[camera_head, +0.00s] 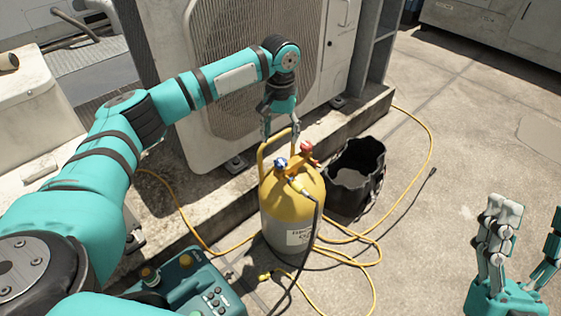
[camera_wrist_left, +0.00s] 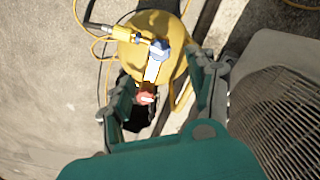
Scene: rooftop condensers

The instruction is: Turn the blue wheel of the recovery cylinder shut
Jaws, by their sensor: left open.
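The recovery cylinder (camera_head: 278,230), yellow on top and grey below, stands upright on the roof floor. Its blue wheel (camera_head: 281,163) sits on the valve near the top, left of a red wheel (camera_head: 307,148). In the left wrist view the blue wheel (camera_wrist_left: 161,49) is on the yellow dome, and the red wheel (camera_wrist_left: 147,96) lies between the fingers. My left gripper (camera_head: 281,134) is open and empty, pointing down above the cylinder beside its yellow handle (camera_head: 264,152). My right gripper (camera_head: 526,222) is at the lower right, fingers apart and empty.
A black bucket (camera_head: 352,182) stands just right of the cylinder. A condenser unit (camera_head: 225,110) on a concrete ledge is behind. A yellow hose (camera_head: 431,140) and a black hose (camera_head: 316,228) run around the cylinder. A green device (camera_head: 185,280) is in front. The right floor is mostly clear.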

